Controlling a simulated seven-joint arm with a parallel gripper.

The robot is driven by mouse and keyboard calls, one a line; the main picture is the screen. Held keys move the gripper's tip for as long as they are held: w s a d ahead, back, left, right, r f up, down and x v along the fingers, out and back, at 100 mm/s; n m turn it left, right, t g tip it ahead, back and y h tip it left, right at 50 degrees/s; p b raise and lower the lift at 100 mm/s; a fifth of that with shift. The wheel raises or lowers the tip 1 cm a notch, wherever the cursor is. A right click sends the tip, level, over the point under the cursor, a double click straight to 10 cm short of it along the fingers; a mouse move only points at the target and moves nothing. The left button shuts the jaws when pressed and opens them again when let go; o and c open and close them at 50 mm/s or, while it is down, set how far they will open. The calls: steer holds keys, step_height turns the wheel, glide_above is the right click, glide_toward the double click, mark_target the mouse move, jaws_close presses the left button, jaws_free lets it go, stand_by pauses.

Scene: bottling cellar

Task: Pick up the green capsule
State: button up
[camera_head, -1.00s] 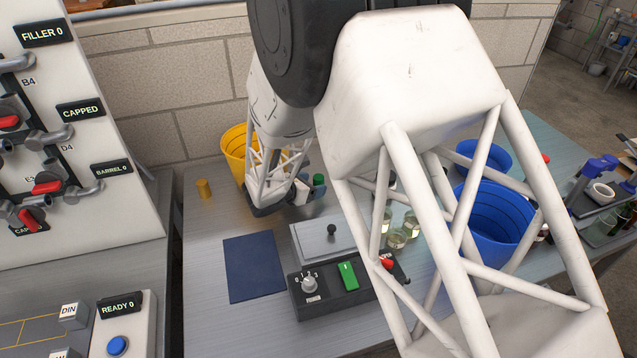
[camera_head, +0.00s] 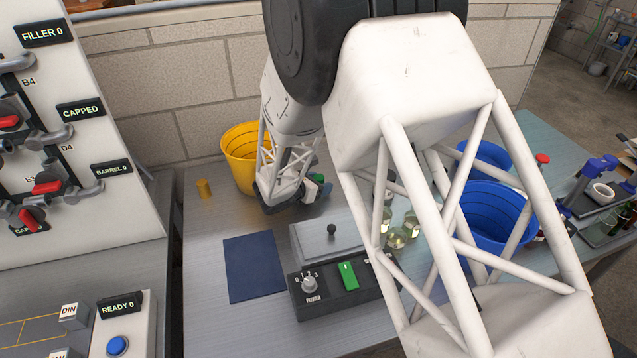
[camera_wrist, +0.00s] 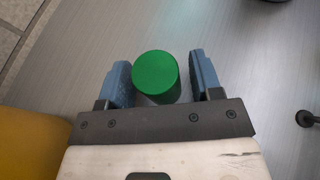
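The green capsule (camera_wrist: 157,77) is a short green cylinder standing on the grey table. In the wrist view it lies between the two blue-grey fingers of my gripper (camera_wrist: 160,84). The fingers are apart, with a small gap on each side of the capsule, the left gap looking narrower. In the head view my gripper (camera_head: 312,190) is low over the table beside the yellow bucket. Only a small part of the green capsule (camera_head: 318,178) shows there, behind the gripper.
The yellow bucket (camera_head: 239,150) stands close to the left of my gripper. An orange cylinder (camera_head: 204,188) stands farther left. A grey box with a black knob (camera_head: 331,230), a dark blue mat (camera_head: 254,268) and glass jars (camera_head: 397,238) are nearer. A blue bucket (camera_head: 489,203) is on the right.

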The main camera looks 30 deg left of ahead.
mark_target(319, 177)
steer(key=c, duration=0.4)
steer(key=shift+c, duration=0.2)
steer(key=shift+r, duration=0.1)
step_height(319, 177, up, 18)
stand_by(0.6)
stand_by(0.5)
